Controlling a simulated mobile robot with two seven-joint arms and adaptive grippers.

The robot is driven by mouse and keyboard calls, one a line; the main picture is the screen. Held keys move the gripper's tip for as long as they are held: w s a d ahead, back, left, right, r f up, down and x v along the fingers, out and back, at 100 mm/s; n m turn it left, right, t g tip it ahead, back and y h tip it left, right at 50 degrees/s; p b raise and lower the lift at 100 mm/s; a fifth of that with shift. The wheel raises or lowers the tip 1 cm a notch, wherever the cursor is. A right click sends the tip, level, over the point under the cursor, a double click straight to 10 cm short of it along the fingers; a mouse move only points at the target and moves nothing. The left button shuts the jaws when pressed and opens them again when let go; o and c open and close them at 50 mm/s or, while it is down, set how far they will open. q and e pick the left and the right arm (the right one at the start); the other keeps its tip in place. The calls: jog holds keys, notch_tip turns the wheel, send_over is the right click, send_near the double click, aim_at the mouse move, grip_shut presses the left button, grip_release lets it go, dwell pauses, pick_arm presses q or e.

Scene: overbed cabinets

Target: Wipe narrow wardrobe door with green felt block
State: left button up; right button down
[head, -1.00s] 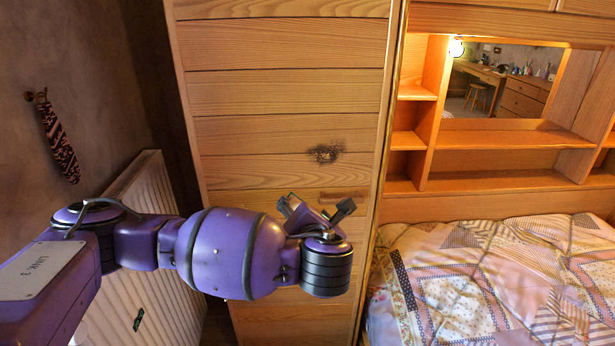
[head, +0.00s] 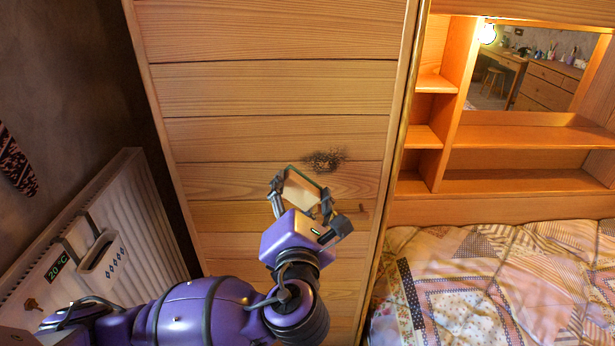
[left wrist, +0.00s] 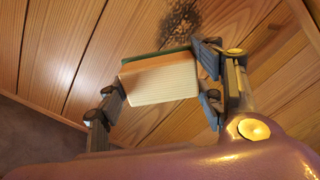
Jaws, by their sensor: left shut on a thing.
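The narrow wardrobe door (head: 260,88) has horizontal wood planks and a dark smudge (head: 325,160) near its middle right. The smudge also shows at the top of the left wrist view (left wrist: 180,22). My left gripper (head: 302,192) is in front of the door, just below and left of the smudge. It is shut on the felt block (left wrist: 160,78), which has a pale wooden body and a green layer on its door-facing side. The block also shows between the fingers in the head view (head: 301,188). I cannot tell whether the felt touches the door. My right gripper is not in view.
A white radiator (head: 115,225) stands left of the door, with a dark patterned cloth (head: 16,165) hanging on the wall. At the right are open shelves (head: 425,136) and a bed with a patchwork cover (head: 490,270).

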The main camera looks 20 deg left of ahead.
aim_at(300, 162)
pick_arm(q)
jog(key=shift+w+f, duration=0.1)
jog(key=shift+w, duration=0.2)
jog(key=shift+b+x, duration=1.45)
jog(key=shift+x, duration=0.55)
jog(key=shift+w+a, duration=0.2)
jog(key=shift+w, duration=0.4)
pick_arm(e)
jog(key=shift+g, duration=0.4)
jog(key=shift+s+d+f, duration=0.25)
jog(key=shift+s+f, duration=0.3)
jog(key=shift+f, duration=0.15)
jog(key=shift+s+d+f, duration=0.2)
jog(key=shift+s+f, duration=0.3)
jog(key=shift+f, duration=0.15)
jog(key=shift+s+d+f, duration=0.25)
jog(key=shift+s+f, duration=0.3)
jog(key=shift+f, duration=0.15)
pick_arm(q)
jog(key=shift+x, duration=0.8)
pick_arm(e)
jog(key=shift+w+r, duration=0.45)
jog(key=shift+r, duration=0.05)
